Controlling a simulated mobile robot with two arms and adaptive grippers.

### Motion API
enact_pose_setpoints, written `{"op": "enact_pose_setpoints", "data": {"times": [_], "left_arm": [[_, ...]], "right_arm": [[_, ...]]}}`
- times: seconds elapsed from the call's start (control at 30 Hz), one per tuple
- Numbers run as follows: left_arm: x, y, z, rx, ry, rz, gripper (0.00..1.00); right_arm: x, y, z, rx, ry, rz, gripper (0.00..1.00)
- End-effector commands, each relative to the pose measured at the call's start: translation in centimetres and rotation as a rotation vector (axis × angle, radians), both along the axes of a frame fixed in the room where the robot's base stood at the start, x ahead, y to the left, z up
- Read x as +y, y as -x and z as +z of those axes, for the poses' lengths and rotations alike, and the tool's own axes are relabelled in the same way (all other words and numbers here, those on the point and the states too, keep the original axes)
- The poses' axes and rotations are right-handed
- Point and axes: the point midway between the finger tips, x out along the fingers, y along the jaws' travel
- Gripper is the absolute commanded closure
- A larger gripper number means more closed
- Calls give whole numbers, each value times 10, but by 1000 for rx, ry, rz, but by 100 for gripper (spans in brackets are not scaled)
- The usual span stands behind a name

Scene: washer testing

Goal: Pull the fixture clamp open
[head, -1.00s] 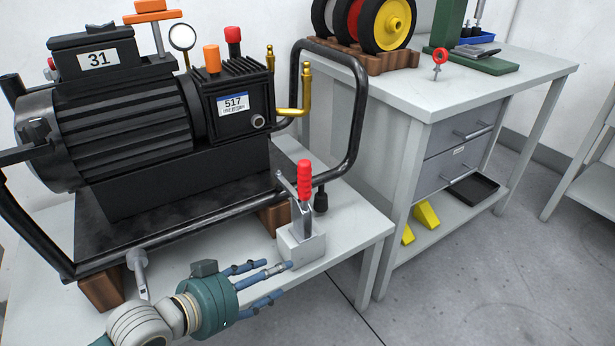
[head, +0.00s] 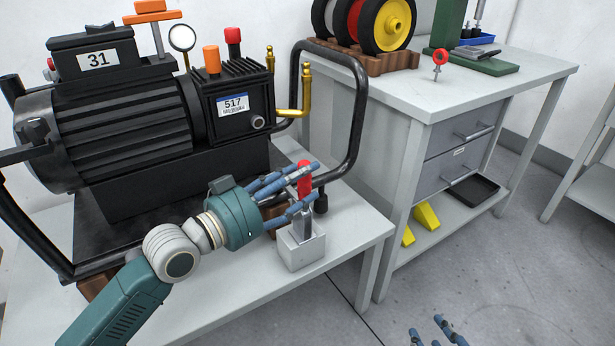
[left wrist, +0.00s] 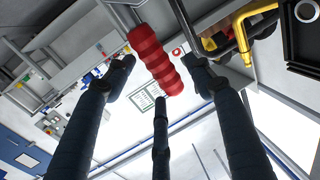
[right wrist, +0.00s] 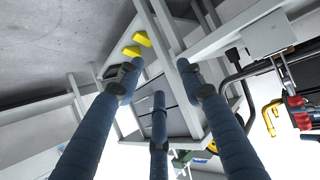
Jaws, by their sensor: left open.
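The fixture clamp has an upright red ribbed handle (head: 304,177) on a light grey block (head: 302,250) at the front right of the bench. My left gripper (head: 308,182) is open, its blue fingers reaching around the red handle in the head view. In the left wrist view the red handle (left wrist: 154,58) stands between the spread fingers, which are apart from each other. Part of the handle is hidden by the fingers in the head view. My right gripper (head: 437,333) shows only as fingertips at the bottom edge. In the right wrist view its fingers (right wrist: 160,85) are spread and empty.
A black pump (head: 130,125) in a tubular frame (head: 357,120) stands on the bench (head: 345,230), close behind the clamp. A second workbench (head: 480,85) with drawers stands to the right. The floor (head: 490,265) at the lower right is open.

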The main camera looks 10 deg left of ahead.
Motion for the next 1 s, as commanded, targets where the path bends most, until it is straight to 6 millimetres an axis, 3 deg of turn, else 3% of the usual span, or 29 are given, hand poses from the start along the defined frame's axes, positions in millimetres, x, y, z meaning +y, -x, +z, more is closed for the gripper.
{"op": "enact_pose_setpoints", "data": {"times": [0.2,0.5,0.8,1.0], "left_arm": [[-10,-17,0,1,1,2,46],[-12,-19,-1,1,-1,1,46],[-12,-18,-1,1,-1,1,100],[-12,-18,-1,-3,-5,1,100]], "right_arm": [[3,-7,9,-48,-12,4,62],[4,-8,10,-52,-13,4,62],[4,-8,10,-51,-13,4,62],[4,-7,10,-50,-13,4,62]]}}
